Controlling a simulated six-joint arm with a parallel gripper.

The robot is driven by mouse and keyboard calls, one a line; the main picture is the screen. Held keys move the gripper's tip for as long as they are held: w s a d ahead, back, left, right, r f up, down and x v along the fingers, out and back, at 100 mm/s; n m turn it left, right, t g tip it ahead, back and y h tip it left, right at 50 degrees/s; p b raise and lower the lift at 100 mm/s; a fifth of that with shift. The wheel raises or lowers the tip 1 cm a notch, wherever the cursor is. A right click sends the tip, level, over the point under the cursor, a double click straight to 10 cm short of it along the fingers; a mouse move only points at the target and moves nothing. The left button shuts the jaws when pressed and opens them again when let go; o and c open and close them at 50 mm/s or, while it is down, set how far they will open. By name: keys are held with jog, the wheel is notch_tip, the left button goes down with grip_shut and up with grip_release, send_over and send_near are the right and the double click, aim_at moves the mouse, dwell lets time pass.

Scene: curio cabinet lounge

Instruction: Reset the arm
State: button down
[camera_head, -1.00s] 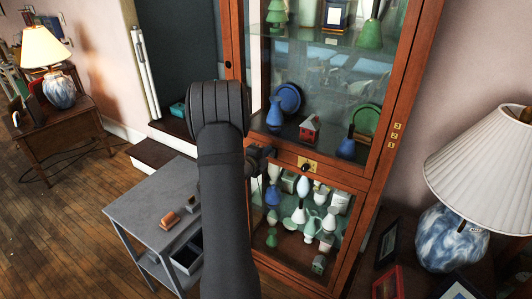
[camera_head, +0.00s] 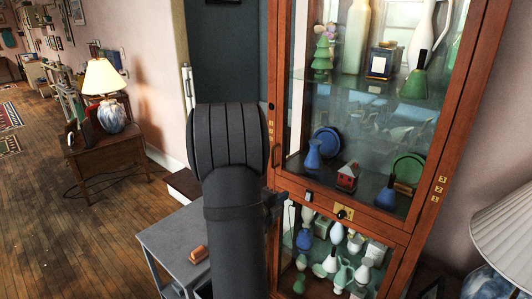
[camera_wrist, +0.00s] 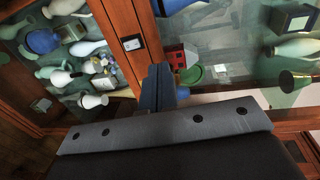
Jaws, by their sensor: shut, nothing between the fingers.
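My arm rises through the middle of the head view, bent at its dark elbow. My gripper (camera_head: 275,205) shows only in part there, as a small dark shape just right of the arm, in front of the cabinet. The wrist view shows its dark fingers (camera_wrist: 157,88) together, with nothing between them. Behind the fingers is the wooden cabinet (camera_wrist: 122,40), seen tilted. I cannot tell how large the gap to the cabinet is.
The glass-fronted cabinet (camera_head: 458,115) holds vases, plates and a small red house (camera_head: 347,177). A grey side table (camera_head: 165,240) carries an orange-brown block (camera_head: 199,254). Lamps stand left (camera_head: 103,78) and right (camera_head: 500,235). Wooden floor (camera_head: 85,240) is open at left.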

aim_at(308, 190)
jog(key=shift+w+f, duration=0.1)
jog(key=w+d+f, duration=0.2)
jog(key=w+d, duration=0.1)
jog(key=w+d+f, duration=0.2)
jog(key=w+d, duration=0.1)
jog(key=w+d+f, duration=0.1)
jog(key=w+d, duration=0.1)
jog(key=d, duration=0.1)
jog(key=shift+w+f, duration=0.4)
jog(key=shift+s+a, duration=0.1)
jog(key=shift+a, duration=0.05)
jog(key=s+a+r, duration=0.5)
jog(key=s+a, duration=0.2)
dwell(0.7)
jog(key=shift+s+a, duration=0.15)
jog(key=shift+w+d+f, duration=0.85)
jog(key=shift+w+d, duration=0.4)
jog(key=shift+w+d+f, duration=0.8)
jog(key=shift+w+d, duration=0.45)
jog(key=shift+w+d+f, duration=0.85)
jog(key=shift+w+d, duration=0.4)
